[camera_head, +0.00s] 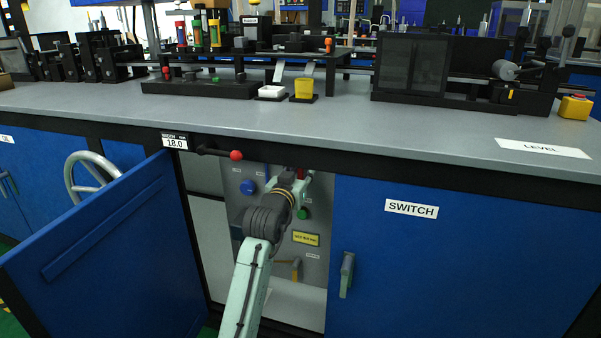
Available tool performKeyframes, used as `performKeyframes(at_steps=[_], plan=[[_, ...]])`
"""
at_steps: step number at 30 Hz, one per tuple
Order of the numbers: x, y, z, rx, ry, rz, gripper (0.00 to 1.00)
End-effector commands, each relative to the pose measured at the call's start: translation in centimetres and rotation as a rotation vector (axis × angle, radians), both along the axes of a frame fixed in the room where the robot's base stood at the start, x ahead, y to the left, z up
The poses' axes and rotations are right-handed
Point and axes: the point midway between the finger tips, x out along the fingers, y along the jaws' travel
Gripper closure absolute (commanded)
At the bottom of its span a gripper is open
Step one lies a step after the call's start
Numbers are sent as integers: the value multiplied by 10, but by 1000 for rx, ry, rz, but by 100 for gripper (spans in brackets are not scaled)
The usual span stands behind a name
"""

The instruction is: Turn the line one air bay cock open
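Behind the open blue door, a grey panel (235,215) sits inside the cabinet bay. Low on it is a brass-coloured lever-like fitting (294,265), possibly the air bay cock; its small label (313,256) is unreadable. Higher up are a blue knob (248,187) and a green knob (303,213), with a yellow plate (306,239) below the green one. My arm reaches up into the bay, and my gripper (303,178) is near the top of the panel, above the brass fitting and apart from it. The fingers are mostly hidden, so their opening and anything between them cannot be made out.
The blue door (110,255) stands open on the left. A red-tipped lever (235,155) juts out under the counter edge. A closed door labelled SWITCH (460,260) with a handle (346,275) is on the right. The grey counter (330,118) overhangs the bay.

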Motion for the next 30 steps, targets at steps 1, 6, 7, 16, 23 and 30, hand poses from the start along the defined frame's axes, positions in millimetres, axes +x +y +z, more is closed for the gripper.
performKeyframes(at_steps=[1,6,7,16,23,30], plan=[[0,0,0,0,0,0,67],[0,0,0,0,0,0,77],[0,0,0,0,0,0,79],[0,0,0,0,0,0,99],[0,0,0,0,0,0,100],[-1,0,0,0,0,0,100]])
